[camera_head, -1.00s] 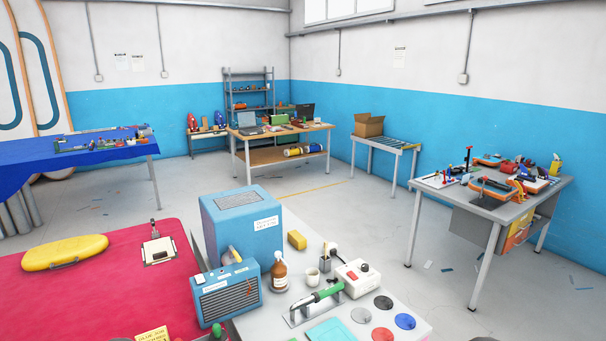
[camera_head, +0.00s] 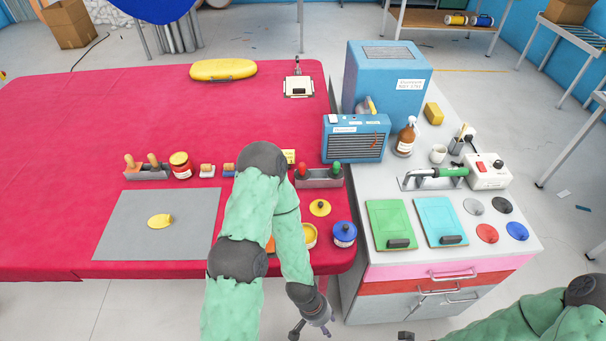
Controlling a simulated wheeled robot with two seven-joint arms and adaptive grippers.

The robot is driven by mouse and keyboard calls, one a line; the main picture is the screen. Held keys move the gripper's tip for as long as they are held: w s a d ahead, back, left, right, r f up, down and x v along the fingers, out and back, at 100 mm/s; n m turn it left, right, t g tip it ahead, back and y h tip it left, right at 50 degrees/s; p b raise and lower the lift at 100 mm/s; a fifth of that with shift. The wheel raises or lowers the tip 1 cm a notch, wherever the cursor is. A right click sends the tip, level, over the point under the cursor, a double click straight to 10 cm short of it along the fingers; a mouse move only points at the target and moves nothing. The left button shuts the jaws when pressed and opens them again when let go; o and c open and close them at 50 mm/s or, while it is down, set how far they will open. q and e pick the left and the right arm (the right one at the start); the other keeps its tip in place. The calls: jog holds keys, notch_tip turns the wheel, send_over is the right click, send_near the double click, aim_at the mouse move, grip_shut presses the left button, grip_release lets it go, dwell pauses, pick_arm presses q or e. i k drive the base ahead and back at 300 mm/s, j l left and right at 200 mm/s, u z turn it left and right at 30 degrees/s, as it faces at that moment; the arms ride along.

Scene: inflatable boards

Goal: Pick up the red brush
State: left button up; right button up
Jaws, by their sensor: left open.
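A red-handled tool (camera_head: 303,169), which looks like the red brush, stands in a grey holder (camera_head: 320,182) near the right side of the red table. A green-handled one (camera_head: 336,169) stands beside it. Their lower ends are hidden in the holder. My left gripper (camera_head: 312,333) is open and empty, pointing down past the table's front edge, well in front of the holder. My left arm crosses the table just left of the holder. Of my right gripper only a small dark part (camera_head: 406,336) seems to show at the bottom edge.
A grey mat (camera_head: 125,222) with a yellow piece (camera_head: 160,221) lies left of my arm. My arm hides part of the table.

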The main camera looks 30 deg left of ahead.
aim_at(301, 173)
jog(key=u, duration=1.05)
